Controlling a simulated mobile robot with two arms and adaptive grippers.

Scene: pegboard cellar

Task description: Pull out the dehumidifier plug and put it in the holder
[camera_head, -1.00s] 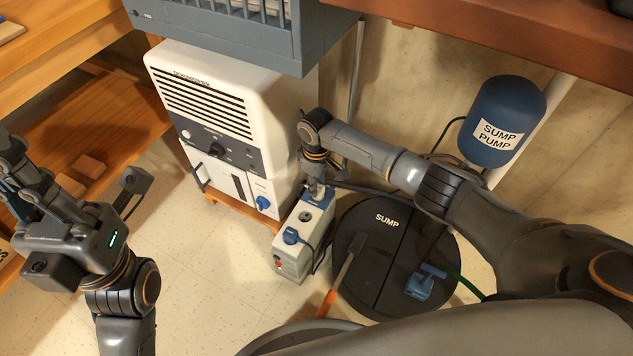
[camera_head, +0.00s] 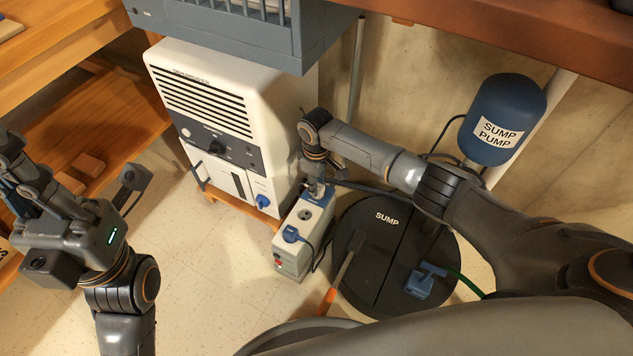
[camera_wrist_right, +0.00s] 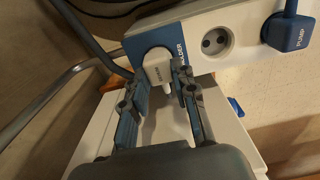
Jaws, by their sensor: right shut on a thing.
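The white dehumidifier plug (camera_wrist_right: 157,72) is between the fingers of my right gripper (camera_wrist_right: 161,82), which is shut on it. The plug is at the blue end section marked HOLDER (camera_wrist_right: 136,45) on the power strip (camera_wrist_right: 190,22). It appears seated against that section; its pins are hidden. The round socket (camera_wrist_right: 217,41) beside it is empty. In the head view my right gripper (camera_head: 317,182) reaches down to the far end of the strip (camera_head: 290,262), hiding the plug. My left gripper (camera_head: 22,180) is at the left, away from the strip; its jaw opening is unclear.
A blue PUMP plug (camera_wrist_right: 288,32) sits in the strip's near socket. The white dehumidifier (camera_head: 245,135) stands left of the strip. The dark sump lid (camera_head: 378,285) lies right, with an orange-handled tool (camera_head: 327,300) and a blue valve (camera_head: 420,285). The blue sump pump tank (camera_head: 505,105) is behind.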

